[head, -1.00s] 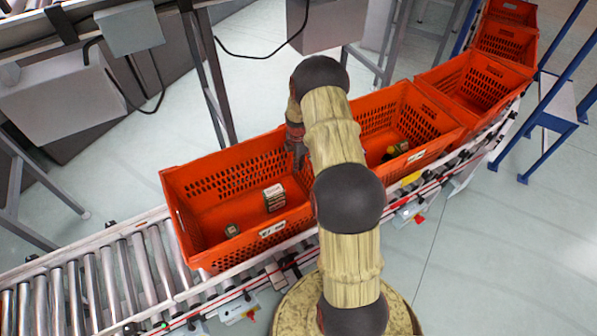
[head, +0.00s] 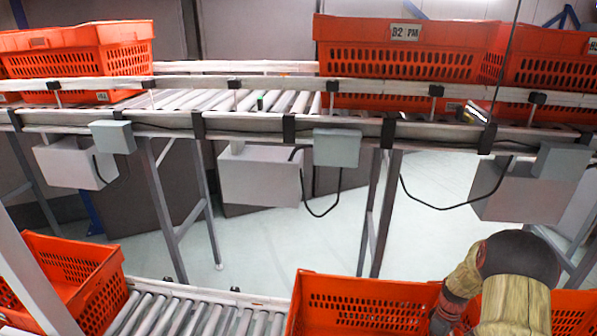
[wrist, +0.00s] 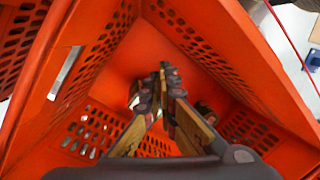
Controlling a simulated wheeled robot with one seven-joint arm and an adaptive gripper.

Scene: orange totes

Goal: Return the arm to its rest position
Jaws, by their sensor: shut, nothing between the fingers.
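My arm (head: 520,275) shows at the lower right of the head view, bent downward. My gripper (head: 445,318) hangs at its end, by the right end of an orange tote (head: 355,290); the bottom edge of the picture cuts it off. In the wrist view my gripper (wrist: 166,85) has its fingers close together and points down into an orange tote (wrist: 225,65). Nothing is held between them. A small brownish item (wrist: 206,112) is partly hidden behind the fingers.
Another orange tote (head: 575,310) adjoins at the right, and one (head: 85,275) stands at the lower left on the near roller conveyor (head: 185,318). A far raised conveyor (head: 290,100) carries more totes (head: 400,55). Floor (head: 260,235) shows between the conveyors.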

